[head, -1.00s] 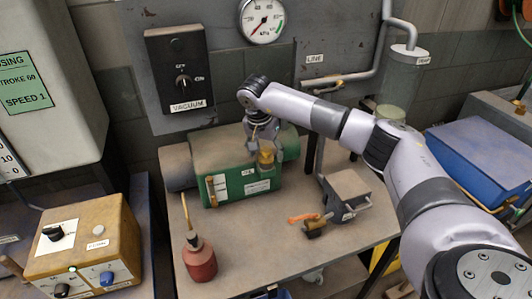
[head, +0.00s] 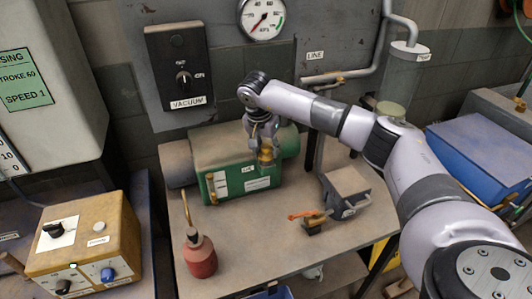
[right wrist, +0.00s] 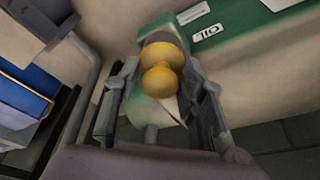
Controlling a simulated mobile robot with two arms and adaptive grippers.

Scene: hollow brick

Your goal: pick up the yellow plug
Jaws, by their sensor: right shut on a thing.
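The yellow plug (head: 265,156) is at the upper right edge of the green pump (head: 222,187), above its OIL label. My right gripper (head: 264,143) comes down over the plug from above and is shut on it. In the right wrist view the plug (right wrist: 162,68), a round knob with a narrower neck, sits between the two dark fingers of the gripper (right wrist: 160,85). The fingers hide the plug's lower part in the head view, so I cannot tell whether it is still seated. My left gripper is not in view.
A red oil can (head: 199,258) with a thin upright spout stands at the front left of the bench (head: 255,235). Pipes and the vacuum switch panel (head: 180,65) are behind.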

